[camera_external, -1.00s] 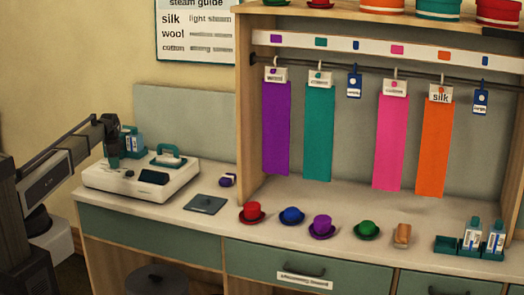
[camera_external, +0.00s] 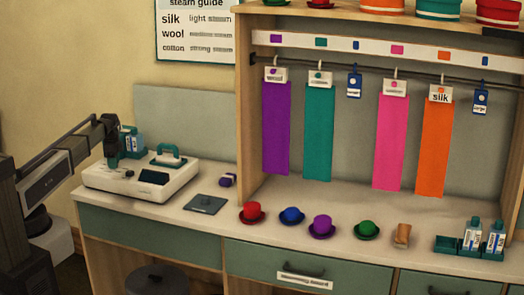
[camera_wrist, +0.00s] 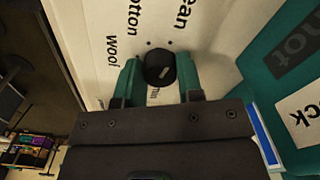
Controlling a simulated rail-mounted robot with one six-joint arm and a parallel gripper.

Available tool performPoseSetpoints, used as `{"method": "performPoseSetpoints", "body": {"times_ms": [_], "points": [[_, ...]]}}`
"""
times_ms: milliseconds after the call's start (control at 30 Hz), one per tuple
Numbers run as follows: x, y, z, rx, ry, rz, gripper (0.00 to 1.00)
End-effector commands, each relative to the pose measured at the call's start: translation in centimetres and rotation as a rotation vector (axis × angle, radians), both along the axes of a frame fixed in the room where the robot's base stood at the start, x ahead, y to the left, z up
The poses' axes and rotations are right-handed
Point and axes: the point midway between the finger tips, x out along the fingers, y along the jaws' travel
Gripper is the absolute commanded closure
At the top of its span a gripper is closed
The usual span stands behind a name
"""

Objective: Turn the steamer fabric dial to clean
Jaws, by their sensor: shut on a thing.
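The white steamer (camera_external: 170,186) stands on the left of the counter, with a teal-handled piece on top. In the wrist view its black round dial (camera_wrist: 160,68) sits between the two teal fingertips of my gripper (camera_wrist: 159,78), which is shut on it. The dial carries a short pale mark; which label it points to is unclear. Around it I read "wool", a cut-off "otton" and a cut-off "ean"; another label below is partly hidden by my gripper. In the external view my gripper (camera_external: 112,162) is at the steamer's left end, and it hides the dial.
A teal holder with a bottle (camera_external: 135,142) stands behind the steamer. A teal surface marked "hot" (camera_wrist: 293,50) is close on the right in the wrist view. A dark flat pad (camera_external: 205,204) and small hats lie to the right. A steam guide (camera_external: 197,28) hangs above.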

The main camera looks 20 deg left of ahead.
Motion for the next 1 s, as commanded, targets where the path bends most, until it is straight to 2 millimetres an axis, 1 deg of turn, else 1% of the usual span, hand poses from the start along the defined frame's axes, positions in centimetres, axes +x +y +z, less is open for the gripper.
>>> {"method": "performPoseSetpoints", "body": {"times_ms": [133, 167, 400, 433, 633, 733, 867, 1000], "points": [[-0.1, 0.0, 0.0, -0.001, 0.002, 0.000, 0.90], [-0.1, 0.0, 0.0, -0.001, 0.002, 0.000, 0.65], [0.0, 0.0, 0.0, 0.000, 0.001, 0.001, 0.42], [0.0, 0.0, 0.0, 0.000, 0.001, 0.001, 0.40], [0.0, 0.0, 0.0, 0.000, 0.000, 0.001, 0.40], [0.0, 0.0, 0.6, 0.000, 0.000, 0.001, 0.40], [0.0, 0.0, 2.8, 0.000, 0.000, 0.001, 0.40], [0.0, 0.0, 6.3, 0.000, 0.000, 0.001, 0.40]]}}
